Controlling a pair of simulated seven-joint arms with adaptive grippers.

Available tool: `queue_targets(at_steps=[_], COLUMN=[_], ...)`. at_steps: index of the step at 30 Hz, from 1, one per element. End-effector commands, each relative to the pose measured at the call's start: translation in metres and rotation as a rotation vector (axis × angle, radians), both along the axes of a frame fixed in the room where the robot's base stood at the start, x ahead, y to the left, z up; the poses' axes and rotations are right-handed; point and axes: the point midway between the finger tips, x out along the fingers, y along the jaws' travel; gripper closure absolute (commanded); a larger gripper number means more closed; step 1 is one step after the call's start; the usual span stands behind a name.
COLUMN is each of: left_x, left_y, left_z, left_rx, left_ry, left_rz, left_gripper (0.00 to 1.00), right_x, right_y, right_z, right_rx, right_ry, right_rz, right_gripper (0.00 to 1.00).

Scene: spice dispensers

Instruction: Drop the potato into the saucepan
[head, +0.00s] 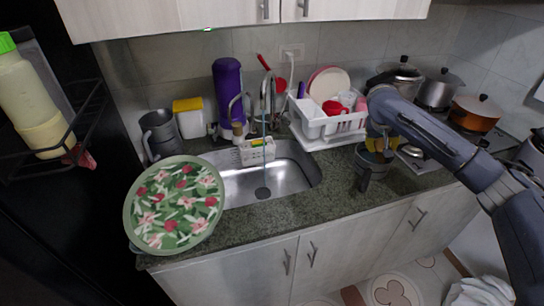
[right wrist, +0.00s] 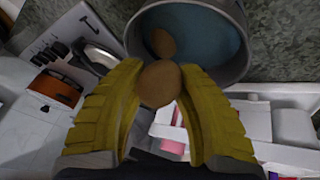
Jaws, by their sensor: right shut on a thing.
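A brown potato (right wrist: 160,84) is between the yellow fingertips of my right gripper (right wrist: 162,72) in the right wrist view. The gripper is shut on it. The saucepan (right wrist: 240,45), grey outside with a blue-grey inside, lies just beyond the fingertips. Another brown roundish thing (right wrist: 162,42) shows inside the saucepan. In the head view my right gripper (head: 379,146) points down over the saucepan (head: 374,160), which stands on the counter right of the sink. The held potato is hidden there by the gripper. My left gripper is not in view.
A white dish rack (head: 330,125) with dishes stands behind and left of the saucepan. Several pots, including an orange one (head: 476,113), are at the back right on the stove. The sink (head: 255,187) and a green floral plate (head: 174,206) are to the left.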

Motion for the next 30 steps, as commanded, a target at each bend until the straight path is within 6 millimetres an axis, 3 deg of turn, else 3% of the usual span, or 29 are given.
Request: queue_targets(at_steps=[5, 6, 12, 23, 30], left_x=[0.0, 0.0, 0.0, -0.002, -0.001], left_y=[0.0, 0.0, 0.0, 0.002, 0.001], left_z=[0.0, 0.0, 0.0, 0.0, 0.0], left_rx=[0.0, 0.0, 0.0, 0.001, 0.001], left_ry=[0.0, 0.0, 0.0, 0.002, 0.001], left_rz=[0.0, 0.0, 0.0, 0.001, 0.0], left_gripper=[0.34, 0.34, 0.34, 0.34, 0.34], right_x=[0.0, 0.0, 0.0, -0.001, -0.011], right_y=[0.0, 0.0, 0.0, 0.002, 0.013], right_z=[0.0, 0.0, 0.0, 0.005, 0.035], right_rx=[0.0, 0.0, 0.0, -0.001, -0.001], right_ry=[0.0, 0.0, 0.0, -0.001, -0.004], right_rz=[0.0, 0.0, 0.0, 0.001, 0.003], right_gripper=[0.98, 0.64, 0.4, 0.4, 0.4])
